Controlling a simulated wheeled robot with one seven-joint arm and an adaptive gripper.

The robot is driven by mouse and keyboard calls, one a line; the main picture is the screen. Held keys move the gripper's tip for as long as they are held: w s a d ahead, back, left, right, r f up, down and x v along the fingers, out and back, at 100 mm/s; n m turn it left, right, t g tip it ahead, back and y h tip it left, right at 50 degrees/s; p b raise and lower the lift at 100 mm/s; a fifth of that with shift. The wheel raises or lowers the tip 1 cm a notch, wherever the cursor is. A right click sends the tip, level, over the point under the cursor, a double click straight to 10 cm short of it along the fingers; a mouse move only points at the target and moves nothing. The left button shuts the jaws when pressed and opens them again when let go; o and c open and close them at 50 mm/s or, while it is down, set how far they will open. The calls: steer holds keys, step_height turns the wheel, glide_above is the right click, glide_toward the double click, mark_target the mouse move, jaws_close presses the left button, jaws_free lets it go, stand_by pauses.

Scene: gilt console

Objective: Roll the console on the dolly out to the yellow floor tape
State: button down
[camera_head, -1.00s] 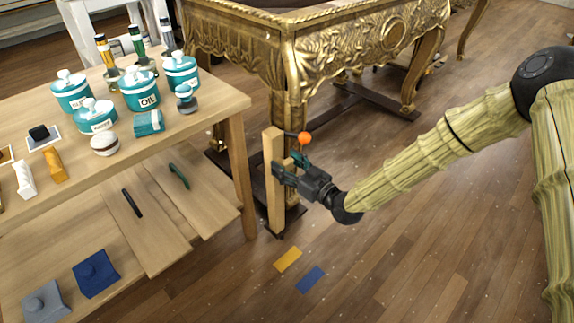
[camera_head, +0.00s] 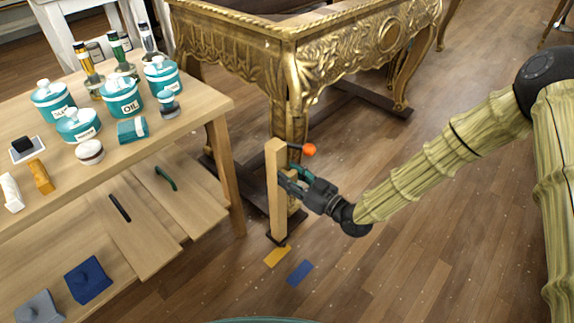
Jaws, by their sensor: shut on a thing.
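The ornate gilt console (camera_head: 345,50) stands on a dark low dolly (camera_head: 350,90) with its near leg close to my gripper. A pale upright wooden post (camera_head: 276,200) rises at the dolly's near end, beside that leg. My gripper (camera_head: 284,183) is shut on this post about midway up, reaching from the right; the fingers partly hide the contact. A lever with an orange knob (camera_head: 309,150) sticks out just above my gripper. The yellow floor tape (camera_head: 277,257) lies on the floor just in front of the post's base, close to the dolly's near end.
A blue floor tape (camera_head: 300,272) lies right of the yellow one. A wooden bench (camera_head: 215,105) with teal jars (camera_head: 122,97), bottles and small blocks stands close on the left; its leg (camera_head: 225,175) is near the post. The wood floor (camera_head: 430,240) to the right is clear.

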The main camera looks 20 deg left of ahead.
steer(key=c, duration=0.9)
jaws_free()
steer(key=shift+d, duration=0.1)
steer(key=v, duration=1.2)
